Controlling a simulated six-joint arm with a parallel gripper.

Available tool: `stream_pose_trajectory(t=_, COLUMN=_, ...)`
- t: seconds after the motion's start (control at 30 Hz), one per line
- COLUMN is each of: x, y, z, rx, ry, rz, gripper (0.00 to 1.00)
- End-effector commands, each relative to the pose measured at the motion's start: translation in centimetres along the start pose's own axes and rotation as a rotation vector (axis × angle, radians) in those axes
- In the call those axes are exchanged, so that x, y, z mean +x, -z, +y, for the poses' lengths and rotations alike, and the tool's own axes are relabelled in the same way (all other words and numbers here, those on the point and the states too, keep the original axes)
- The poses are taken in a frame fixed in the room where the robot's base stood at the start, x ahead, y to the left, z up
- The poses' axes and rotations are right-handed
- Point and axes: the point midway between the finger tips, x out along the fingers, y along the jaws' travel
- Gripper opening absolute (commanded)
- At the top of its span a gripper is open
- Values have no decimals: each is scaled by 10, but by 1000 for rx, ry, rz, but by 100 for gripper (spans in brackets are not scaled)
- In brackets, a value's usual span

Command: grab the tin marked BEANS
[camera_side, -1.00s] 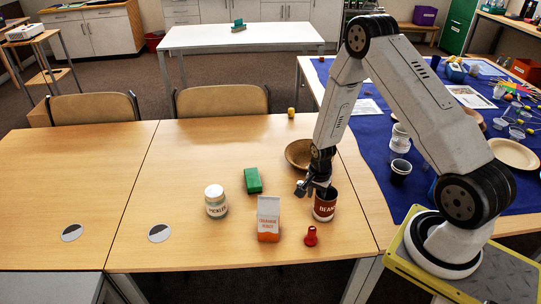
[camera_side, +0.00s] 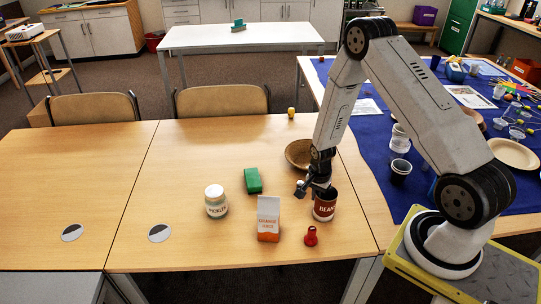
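The tin marked BEANS (camera_side: 325,209) is dark red with a pale band and stands upright on the wooden table. My gripper (camera_side: 312,190) is at the tin's upper left, its fingers pointing down and left. It overlaps the tin's rim in this view. I cannot tell whether a finger is inside the tin, behind it or touching it. The fingers are small and dark, and their opening is not clear.
A white carton with orange (camera_side: 268,218) stands left of the tin, with a red pawn-shaped piece (camera_side: 311,236) in front. A jar (camera_side: 216,201), a green block (camera_side: 253,180) and a wooden bowl (camera_side: 298,152) are nearby. The table's left part is clear.

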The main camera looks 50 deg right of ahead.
Motion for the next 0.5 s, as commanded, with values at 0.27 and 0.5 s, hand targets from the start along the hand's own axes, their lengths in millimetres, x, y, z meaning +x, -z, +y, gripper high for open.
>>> stream_pose_trajectory(t=0.27, x=-1, y=0, z=0, rx=0, ry=0, rz=0, gripper=0)
stream_pose_trajectory(t=0.5, x=-11, y=0, z=-1, rx=0, ry=2, rz=1, gripper=0)
